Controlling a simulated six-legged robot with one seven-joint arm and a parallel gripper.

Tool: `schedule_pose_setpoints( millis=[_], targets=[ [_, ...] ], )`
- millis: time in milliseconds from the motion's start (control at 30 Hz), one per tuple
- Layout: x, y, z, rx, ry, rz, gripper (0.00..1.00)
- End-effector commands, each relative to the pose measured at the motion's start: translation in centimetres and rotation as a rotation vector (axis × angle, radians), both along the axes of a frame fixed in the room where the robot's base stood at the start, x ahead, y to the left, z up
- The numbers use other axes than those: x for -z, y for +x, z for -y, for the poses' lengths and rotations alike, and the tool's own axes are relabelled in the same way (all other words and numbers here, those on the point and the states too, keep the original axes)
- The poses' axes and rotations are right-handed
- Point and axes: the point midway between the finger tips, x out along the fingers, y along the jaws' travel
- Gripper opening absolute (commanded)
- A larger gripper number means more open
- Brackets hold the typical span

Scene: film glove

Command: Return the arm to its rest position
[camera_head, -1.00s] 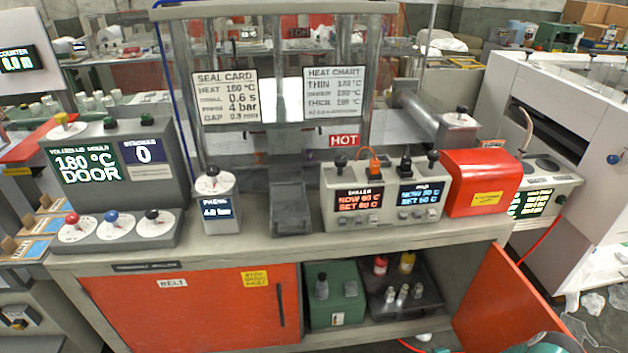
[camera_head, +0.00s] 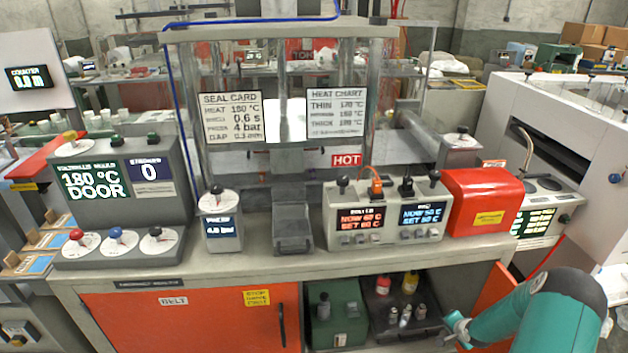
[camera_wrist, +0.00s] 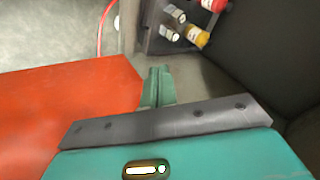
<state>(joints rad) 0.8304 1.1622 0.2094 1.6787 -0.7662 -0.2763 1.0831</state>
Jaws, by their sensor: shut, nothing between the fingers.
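My teal arm (camera_head: 545,312) reaches in from the lower right of the head view, in front of the open orange cabinet door. My gripper (camera_head: 457,326) is at its left end, near the right side of the open cabinet bay. In the wrist view my gripper (camera_wrist: 160,72) has its green fingers together, with nothing between them. The orange door (camera_wrist: 65,110) lies to their left, and the dark bay wall is to their right.
The bay holds a dark tray (camera_head: 379,323) with red and yellow bottles and small grey-capped ones, and a green box (camera_head: 338,328). The bench top (camera_head: 260,262) carries a press, control boxes and a red-covered unit (camera_head: 484,202). A white machine (camera_head: 560,140) stands at right.

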Motion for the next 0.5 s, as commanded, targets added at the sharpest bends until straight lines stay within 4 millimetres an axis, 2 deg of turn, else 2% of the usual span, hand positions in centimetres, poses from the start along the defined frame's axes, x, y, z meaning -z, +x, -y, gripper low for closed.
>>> schedule_pose_setpoints(
  millis=[33, 233, 500],
  targets=[
    [-2.7, 0.8, -0.2, -0.03, -0.041, -0.013, 0.0],
    [-11.8, 2.3, -2.0, -0.132, -0.182, -0.079, 0.0],
    [-23.8, 2.3, -6.5, -0.254, -0.339, -0.149, 0.0]
  ],
)
